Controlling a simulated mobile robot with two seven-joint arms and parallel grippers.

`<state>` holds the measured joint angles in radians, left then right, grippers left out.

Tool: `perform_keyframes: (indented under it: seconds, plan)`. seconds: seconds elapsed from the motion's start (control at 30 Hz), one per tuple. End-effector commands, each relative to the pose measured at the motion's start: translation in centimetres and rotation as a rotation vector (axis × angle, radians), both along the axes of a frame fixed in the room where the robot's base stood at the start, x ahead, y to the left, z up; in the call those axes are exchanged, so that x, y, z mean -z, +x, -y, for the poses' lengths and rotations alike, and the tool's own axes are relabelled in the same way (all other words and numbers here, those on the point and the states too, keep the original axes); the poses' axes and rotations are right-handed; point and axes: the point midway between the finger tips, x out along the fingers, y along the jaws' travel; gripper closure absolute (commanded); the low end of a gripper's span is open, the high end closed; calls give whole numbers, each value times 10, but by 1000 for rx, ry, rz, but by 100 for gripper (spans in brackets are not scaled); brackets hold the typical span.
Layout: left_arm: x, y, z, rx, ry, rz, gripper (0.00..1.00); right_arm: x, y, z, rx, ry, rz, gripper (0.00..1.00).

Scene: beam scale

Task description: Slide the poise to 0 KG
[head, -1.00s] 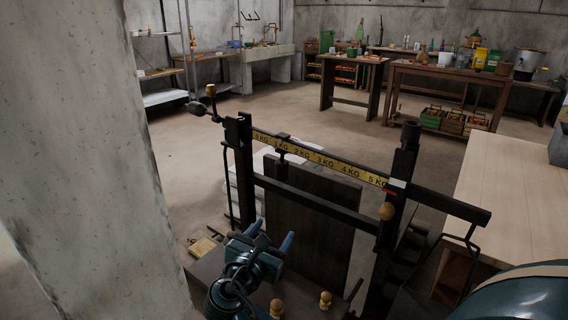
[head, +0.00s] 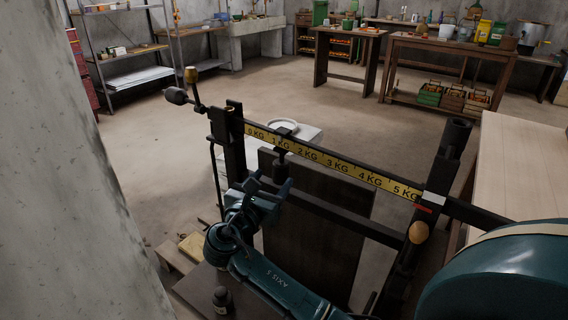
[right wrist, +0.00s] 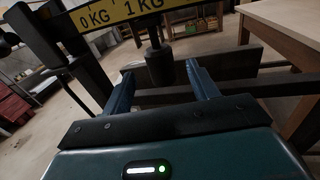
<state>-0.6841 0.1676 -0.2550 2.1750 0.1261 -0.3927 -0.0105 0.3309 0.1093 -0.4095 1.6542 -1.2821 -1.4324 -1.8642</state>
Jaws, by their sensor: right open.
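The beam (head: 345,170) carries a yellow scale strip (head: 325,162) marked 0 KG to 5 KG, with 0 KG at its left end. The dark poise (head: 281,167) hangs from the beam near the 1 KG mark. My right gripper (head: 268,186) is open just below and in front of the poise. In the right wrist view, the lower knob of the poise (right wrist: 158,62) shows between the two spread fingers (right wrist: 160,72), a little beyond their tips; contact cannot be seen. My left gripper is not in view.
A concrete pillar (head: 50,180) fills the left side. A dark upright post (head: 432,190) with a wooden knob (head: 418,232) stands at the beam's right. A pale wooden table (head: 520,165) is at the right. Open floor lies behind the scale.

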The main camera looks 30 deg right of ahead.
Motion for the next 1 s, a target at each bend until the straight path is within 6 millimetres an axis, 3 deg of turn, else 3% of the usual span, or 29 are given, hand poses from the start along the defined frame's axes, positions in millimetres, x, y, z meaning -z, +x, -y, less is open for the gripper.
perform_keyframes:
  seconds: [0.2, 0.4, 0.83, 1.0]
  plan:
    - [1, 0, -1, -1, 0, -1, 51, -1, 26, 39, 1, -2, 1, 41]
    - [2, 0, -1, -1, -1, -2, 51, 0, 40, 60, 0, 1, 1, 41]
    - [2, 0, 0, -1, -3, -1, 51, 0, 45, 67, -1, 1, 0, 42]
    - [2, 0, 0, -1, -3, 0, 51, 0, 45, 67, -1, 1, 0, 55]
